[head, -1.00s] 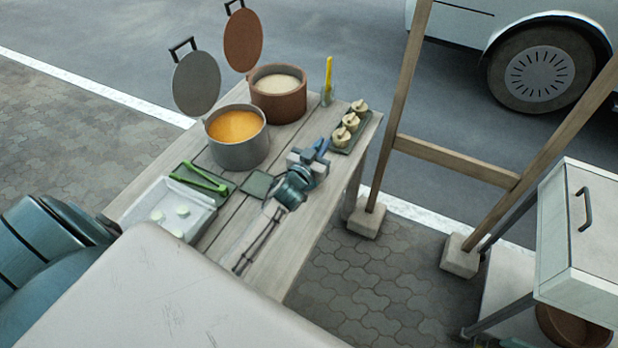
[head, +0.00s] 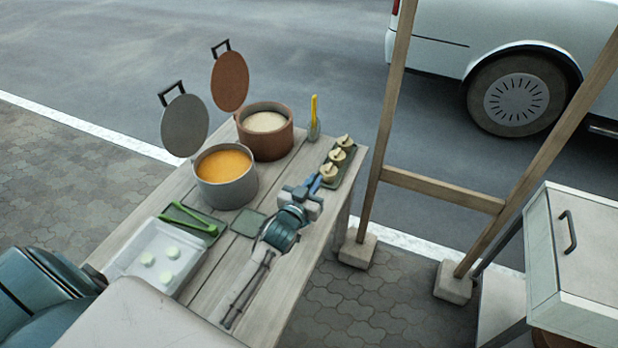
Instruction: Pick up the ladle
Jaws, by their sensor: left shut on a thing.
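My left gripper (head: 303,200) is over the right side of the wooden table, close to the green tray of topped buns. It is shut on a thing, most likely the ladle. A narrow blue piece shows at the gripper's tip, but I cannot tell whether it is a finger or the handle. The ladle's bowl cannot be made out. A yellow-handled utensil (head: 314,118) stands upright at the table's far edge, apart from the gripper. My right gripper is not in view.
A wooden frame (head: 440,190) and white drawer cabinet (head: 590,250) stand right.

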